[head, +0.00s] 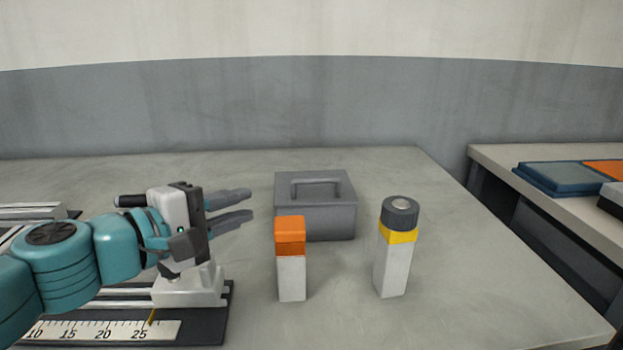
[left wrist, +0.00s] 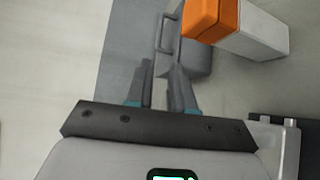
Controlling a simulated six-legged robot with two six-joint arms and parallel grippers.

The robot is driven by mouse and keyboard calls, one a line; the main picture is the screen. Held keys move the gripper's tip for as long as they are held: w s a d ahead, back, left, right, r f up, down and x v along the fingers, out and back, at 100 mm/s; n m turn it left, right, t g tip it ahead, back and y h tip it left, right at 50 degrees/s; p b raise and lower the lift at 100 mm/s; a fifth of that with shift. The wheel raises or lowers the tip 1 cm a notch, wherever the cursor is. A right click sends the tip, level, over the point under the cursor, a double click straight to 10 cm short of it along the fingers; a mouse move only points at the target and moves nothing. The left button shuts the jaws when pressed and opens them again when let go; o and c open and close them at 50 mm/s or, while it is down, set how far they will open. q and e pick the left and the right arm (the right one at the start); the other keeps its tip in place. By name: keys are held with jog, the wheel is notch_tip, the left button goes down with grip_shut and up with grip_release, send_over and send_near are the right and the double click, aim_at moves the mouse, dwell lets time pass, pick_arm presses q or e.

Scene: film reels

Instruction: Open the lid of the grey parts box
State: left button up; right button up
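The grey parts box (head: 340,217) stands on the table in the middle of the head view. Its lid (head: 335,187) is closed and has a raised bar handle (head: 316,184) on top. In the left wrist view the box (left wrist: 198,58) and its handle (left wrist: 168,33) show beyond the fingers. My left gripper (head: 240,207) is open and empty, to the left of the box and apart from it. Its two fingers also show in the left wrist view (left wrist: 160,80), with a gap between them. My right gripper is in neither view.
A white block with an orange top (head: 291,265) stands just in front of the box. A white post with a yellow band and dark cap (head: 395,250) stands to the right. A ruler-marked device (head: 110,331) lies at the front left. A second table (head: 500,160) is at the right, beyond a gap.

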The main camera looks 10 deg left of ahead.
aim_at(313, 182)
pick_arm(q)
jog(key=x, duration=1.6)
jog(key=shift+d, duration=0.1)
grip_shut()
